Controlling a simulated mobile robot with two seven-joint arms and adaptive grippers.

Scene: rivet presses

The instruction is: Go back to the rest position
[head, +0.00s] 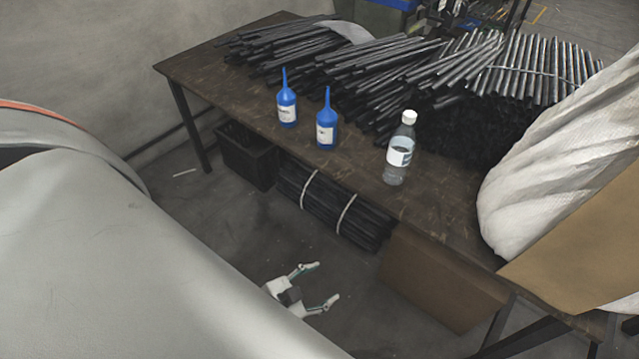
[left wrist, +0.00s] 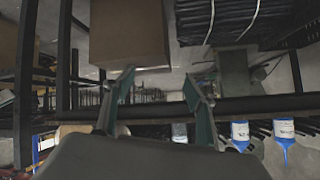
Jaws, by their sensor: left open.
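My left gripper (head: 318,284) is in the lower middle of the head view, in front of the table and lower than its top. Its two white fingers are spread apart with nothing between them. In the left wrist view the open fingers (left wrist: 159,78) also stand apart and empty, and that picture is upside down. Most of my left arm's grey shell fills the left of the head view. My right gripper is not in view.
The dark table (head: 440,207) bears two blue bottles (head: 287,108) (head: 327,128), a clear bottle (head: 399,155) and piles of black rods (head: 370,65). A white sack (head: 545,150) stands right. Below are a black crate (head: 246,157), bundled rods (head: 330,208) and a cardboard box (head: 435,280).

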